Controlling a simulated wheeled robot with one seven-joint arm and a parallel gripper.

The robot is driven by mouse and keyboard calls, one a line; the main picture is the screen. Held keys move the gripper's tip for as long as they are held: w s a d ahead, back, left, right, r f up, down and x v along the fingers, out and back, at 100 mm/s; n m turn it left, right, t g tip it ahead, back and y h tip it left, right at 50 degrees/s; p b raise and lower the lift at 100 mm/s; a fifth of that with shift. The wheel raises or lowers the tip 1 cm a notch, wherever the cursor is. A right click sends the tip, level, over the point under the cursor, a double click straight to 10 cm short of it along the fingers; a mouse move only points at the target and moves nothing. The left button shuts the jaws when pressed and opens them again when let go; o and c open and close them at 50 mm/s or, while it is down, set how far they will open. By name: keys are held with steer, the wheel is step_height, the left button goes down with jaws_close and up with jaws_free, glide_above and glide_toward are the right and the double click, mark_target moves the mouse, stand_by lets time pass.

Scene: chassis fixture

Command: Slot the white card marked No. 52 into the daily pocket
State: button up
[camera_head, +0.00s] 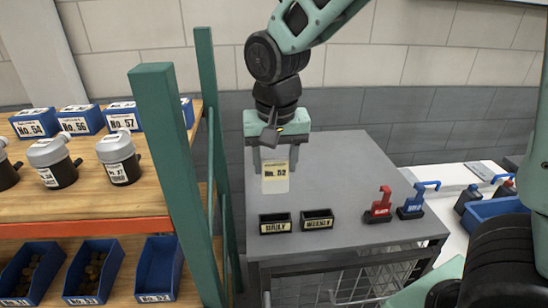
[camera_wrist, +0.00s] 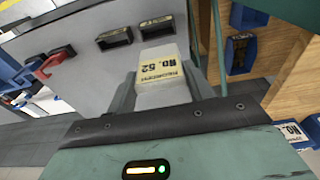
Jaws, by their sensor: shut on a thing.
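The white card marked No. 52 (camera_head: 275,178) hangs upright in my gripper (camera_head: 276,158), with its label facing the head camera. My gripper is shut on the card's upper part. The card also shows in the wrist view (camera_wrist: 163,75), held between the fingers. The daily pocket (camera_head: 275,223) is a small black open-topped holder labelled DAILY on the grey table. In the head view the card is above and just behind this pocket, apart from it. In the wrist view two dark pockets show beyond the card; their labels are not readable there.
A second black pocket labelled WEEKLY (camera_head: 318,219) stands just right of the daily one. A red tool (camera_head: 379,205) and a blue tool (camera_head: 411,204) stand on the grey table (camera_head: 345,170) further right. A green shelf post (camera_head: 178,180) rises at left, beside shelves with bins and canisters.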

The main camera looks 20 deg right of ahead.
mark_target(276, 178)
steer(key=shift+f+b, duration=2.45)
steer(key=shift+f, duration=0.55)
steer(key=shift+r, duration=0.1)
steer(key=p, duration=0.2)
steer(key=shift+d+r+p, duration=0.1)
steer(key=shift+r+p, duration=0.1)
steer(key=shift+p, duration=0.15)
steer(key=shift+s+f+p, duration=0.1)
steer(key=shift+f+p, duration=0.1)
steer(key=shift+p, duration=0.3)
steer(key=shift+f+b, duration=1.75)
steer(key=shift+f, duration=0.5)
steer(key=o, duration=1)
steer(key=shift+o, duration=0.2)
steer(key=shift+r, duration=0.1)
